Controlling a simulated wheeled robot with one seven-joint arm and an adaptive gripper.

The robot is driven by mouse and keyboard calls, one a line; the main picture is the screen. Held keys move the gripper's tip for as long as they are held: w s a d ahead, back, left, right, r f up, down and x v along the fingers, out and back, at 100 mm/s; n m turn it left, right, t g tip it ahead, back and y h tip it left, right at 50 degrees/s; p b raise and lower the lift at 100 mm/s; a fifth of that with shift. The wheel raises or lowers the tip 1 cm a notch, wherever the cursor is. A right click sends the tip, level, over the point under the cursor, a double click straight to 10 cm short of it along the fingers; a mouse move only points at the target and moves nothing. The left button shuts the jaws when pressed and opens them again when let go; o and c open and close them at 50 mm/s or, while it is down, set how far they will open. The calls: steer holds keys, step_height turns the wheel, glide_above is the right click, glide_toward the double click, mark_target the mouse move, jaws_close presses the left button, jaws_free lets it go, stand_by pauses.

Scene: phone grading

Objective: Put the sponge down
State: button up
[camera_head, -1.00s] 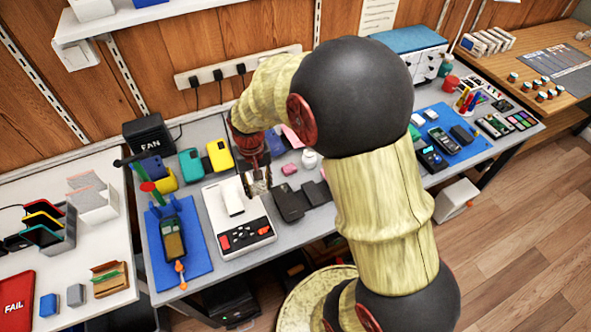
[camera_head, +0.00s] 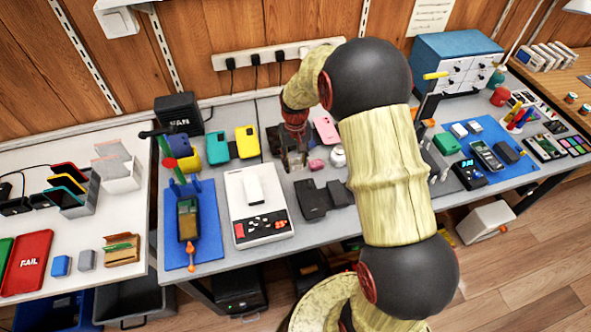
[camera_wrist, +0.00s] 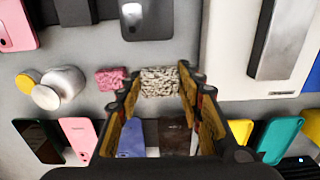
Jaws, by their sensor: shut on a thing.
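My gripper (camera_head: 294,162) is over the grey worktable, behind the black phones and to the right of the white device. In the wrist view the gripper (camera_wrist: 160,88) is shut on a pale, speckled, rough-textured block, the sponge (camera_wrist: 160,80), held at its fingertips. Whether the sponge touches the table is hard to tell. A small pink sponge-like block (camera_wrist: 111,79) lies close beside it, apart from it, and also shows in the head view (camera_head: 316,165). The held sponge is barely discernible in the head view.
The white device (camera_head: 240,205) bears a white phone. Dark phones (camera_head: 312,200) lie in front of my gripper. A round white jar (camera_head: 338,157) is to the right, and yellow (camera_head: 246,142) and teal (camera_head: 218,148) phones are to the left.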

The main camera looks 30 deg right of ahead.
mark_target(295, 173)
steer(key=shift+w+d+f, duration=0.3)
steer(key=shift+w+f, duration=0.2)
steer(key=shift+f, duration=0.25)
steer(key=shift+w+d+f+b, duration=0.1)
steer(key=shift+w+f+b, duration=0.1)
steer(key=shift+f+b, duration=1.2)
steer(key=shift+f, duration=0.45)
steer(key=o, duration=1)
steer(key=shift+o, duration=0.6)
steer(key=shift+p, duration=0.3)
